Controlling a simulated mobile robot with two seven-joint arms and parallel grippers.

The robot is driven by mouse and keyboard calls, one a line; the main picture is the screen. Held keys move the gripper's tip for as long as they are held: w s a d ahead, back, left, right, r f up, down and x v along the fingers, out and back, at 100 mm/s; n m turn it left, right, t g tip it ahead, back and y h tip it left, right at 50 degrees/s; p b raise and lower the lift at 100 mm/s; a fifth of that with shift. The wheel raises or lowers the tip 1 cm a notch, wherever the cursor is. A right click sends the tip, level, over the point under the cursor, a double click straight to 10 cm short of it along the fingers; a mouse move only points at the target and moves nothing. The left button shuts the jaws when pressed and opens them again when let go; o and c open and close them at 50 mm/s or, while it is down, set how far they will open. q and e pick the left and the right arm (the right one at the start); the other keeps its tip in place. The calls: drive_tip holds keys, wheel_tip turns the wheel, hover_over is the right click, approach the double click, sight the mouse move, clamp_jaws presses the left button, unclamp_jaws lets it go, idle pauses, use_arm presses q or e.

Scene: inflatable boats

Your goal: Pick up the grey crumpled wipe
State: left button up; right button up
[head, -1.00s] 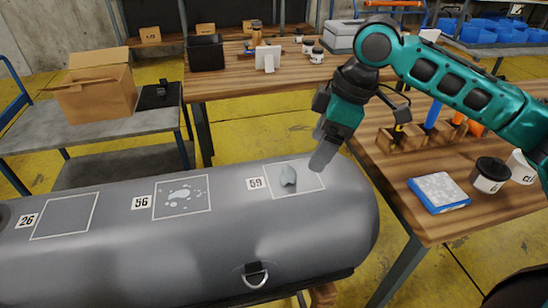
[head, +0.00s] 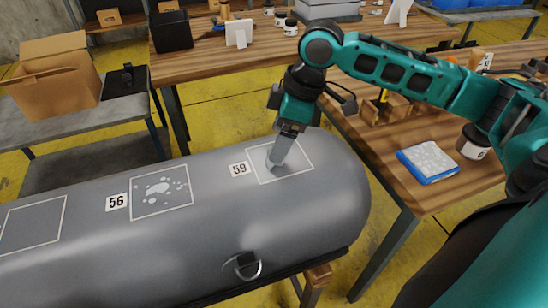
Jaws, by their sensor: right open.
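The grey crumpled wipe (head: 270,163) lies inside the white outlined square beside label 59 (head: 239,169), on top of the grey inflatable tube (head: 215,225). My right gripper (head: 277,160) points down right at the wipe, and its fingers cover most of it. Its jaws are open, but whether the fingers stand around the wipe or in front of it I cannot tell. My left gripper is not in view.
A wooden table (head: 438,195) at the right holds a blue-and-white sponge pad (head: 428,161) and a dark-lidded jar (head: 472,142). A cardboard box (head: 52,80) stands on a grey cart at the left. The tube's top is otherwise clear.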

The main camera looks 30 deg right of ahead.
drive_tip(key=x, duration=0.2)
drive_tip(key=b+x, duration=0.1)
drive_tip(key=x, duration=0.1)
drive_tip(key=shift+s+d+f, duration=0.15)
drive_tip(key=shift+s+d, duration=0.05)
drive_tip(key=shift+s, duration=0.05)
drive_tip(key=shift+w+f, duration=0.1)
drive_tip(key=shift+f, duration=0.1)
drive_tip(key=c, duration=1.1)
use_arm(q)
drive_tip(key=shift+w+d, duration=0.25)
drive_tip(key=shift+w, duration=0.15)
use_arm(e)
drive_tip(key=shift+r, duration=0.15)
